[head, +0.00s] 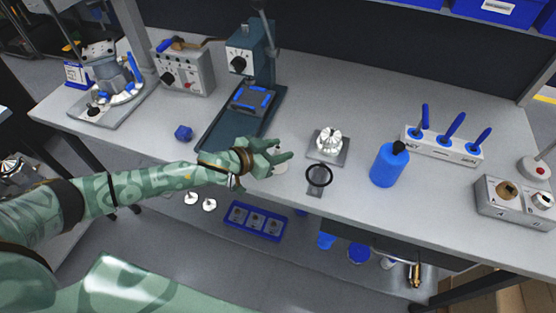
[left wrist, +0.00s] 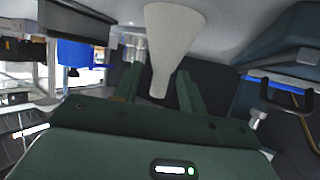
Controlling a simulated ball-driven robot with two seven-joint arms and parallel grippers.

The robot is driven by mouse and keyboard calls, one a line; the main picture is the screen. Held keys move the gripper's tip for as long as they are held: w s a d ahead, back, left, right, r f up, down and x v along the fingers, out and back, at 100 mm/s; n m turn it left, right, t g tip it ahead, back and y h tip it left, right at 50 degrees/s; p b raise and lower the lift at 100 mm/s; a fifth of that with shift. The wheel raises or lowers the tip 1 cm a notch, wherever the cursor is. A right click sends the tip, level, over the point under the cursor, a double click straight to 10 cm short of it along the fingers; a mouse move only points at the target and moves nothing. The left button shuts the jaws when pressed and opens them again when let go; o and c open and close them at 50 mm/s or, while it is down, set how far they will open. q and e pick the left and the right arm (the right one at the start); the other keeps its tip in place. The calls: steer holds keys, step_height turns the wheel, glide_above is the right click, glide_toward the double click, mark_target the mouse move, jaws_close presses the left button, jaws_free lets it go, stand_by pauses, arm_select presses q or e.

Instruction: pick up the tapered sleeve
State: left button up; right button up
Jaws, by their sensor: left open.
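The tapered sleeve (left wrist: 172,45) is a pale grey cone-shaped piece in the left wrist view, wide at the top of the picture and narrowing downward. Its narrow end shows between the two fingers of my left gripper (left wrist: 160,82). I cannot tell whether either finger touches it. In the head view my left gripper (head: 283,150) is open low over the bench, left of the fixture with the metal part. A pale piece, likely the sleeve (head: 281,168), shows just beside the fingers, mostly hidden by them. My right gripper is not in view.
A dark teal press (head: 255,65) stands behind my left gripper. A small plate fixture (head: 328,157) with a metal part, a black ring (head: 319,176) and a blue bottle (head: 388,167) stand to the right. A blue knob-like piece (head: 183,132) lies left on the grey bench (head: 130,145).

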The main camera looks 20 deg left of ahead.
arm_select(q)
jaws_close()
steer(key=shift+r, duration=0.15)
